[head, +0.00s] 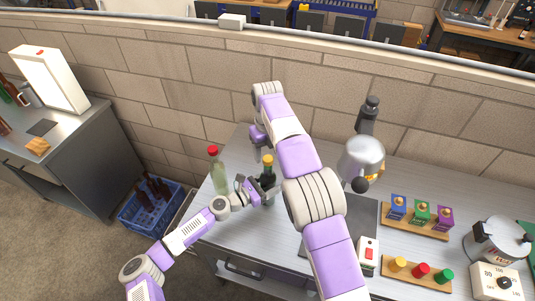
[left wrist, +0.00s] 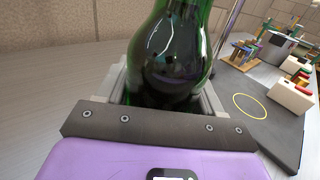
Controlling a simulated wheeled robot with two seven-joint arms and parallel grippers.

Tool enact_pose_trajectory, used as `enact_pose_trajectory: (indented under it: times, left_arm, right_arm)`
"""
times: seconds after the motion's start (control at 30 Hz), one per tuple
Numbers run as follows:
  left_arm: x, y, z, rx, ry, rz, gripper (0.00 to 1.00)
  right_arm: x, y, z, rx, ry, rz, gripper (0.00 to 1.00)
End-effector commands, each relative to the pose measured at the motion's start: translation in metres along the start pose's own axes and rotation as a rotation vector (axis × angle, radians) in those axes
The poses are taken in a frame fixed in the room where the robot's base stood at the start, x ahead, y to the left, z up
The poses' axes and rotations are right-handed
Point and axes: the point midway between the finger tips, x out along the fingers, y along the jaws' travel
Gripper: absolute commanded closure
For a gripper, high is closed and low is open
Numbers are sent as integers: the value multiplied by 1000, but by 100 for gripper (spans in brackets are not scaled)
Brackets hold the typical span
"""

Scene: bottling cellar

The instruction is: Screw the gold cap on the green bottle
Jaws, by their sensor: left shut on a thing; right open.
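The green bottle (head: 267,182) stands upright on the metal table, dark green in the head view. The gold cap (head: 267,158) shows at the top of its neck; whether it is screwed tight I cannot tell. My left gripper (head: 262,190) is shut on the bottle's body, low down. In the left wrist view the bottle (left wrist: 172,55) sits between the jaws, its top out of frame. My right gripper (head: 259,138) is open, behind and above the bottle, apart from the cap and partly hidden by its own arm.
A pale green bottle with a red cap (head: 217,172) stands just left of the gripped bottle. A dark mat (head: 358,211), a silver pot (head: 361,158) and wooden boards with coloured pieces (head: 415,272) lie to the right. A blue crate (head: 150,205) is on the floor at left.

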Motion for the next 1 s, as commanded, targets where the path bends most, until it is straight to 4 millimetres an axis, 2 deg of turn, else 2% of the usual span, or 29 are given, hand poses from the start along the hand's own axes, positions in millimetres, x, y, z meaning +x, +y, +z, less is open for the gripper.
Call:
enact_pose_trajectory:
  times: [0.1, 0.23, 0.5, 0.53, 0.67, 0.83, 1.0]
  left_arm:
    - [0, 0, 0, 0, 0, 1, 100]
    - [0, 0, 0, 0, 0, 0, 100]
    - [0, 0, 0, 0, 0, 0, 100]
    - [0, 0, 0, 0, 0, 0, 100]
    - [0, 0, 0, 0, 0, 0, 100]
    - [0, 0, 0, 0, 0, 0, 100]
    - [0, 0, 0, 0, 0, 0, 100]
  right_arm:
    - [-18, -1, 1, 1, -4, -1, 39]
    - [-29, 0, 0, 0, -1, -1, 39]
    - [-31, 0, 0, 0, 1, 0, 39]
    - [-31, 0, 0, 0, 1, 0, 42]
    - [-31, 0, 0, -25, 1, 0, 43]
    - [-32, 0, 0, -197, 1, 0, 43]
    - [-34, 0, 0, -505, 1, 0, 43]
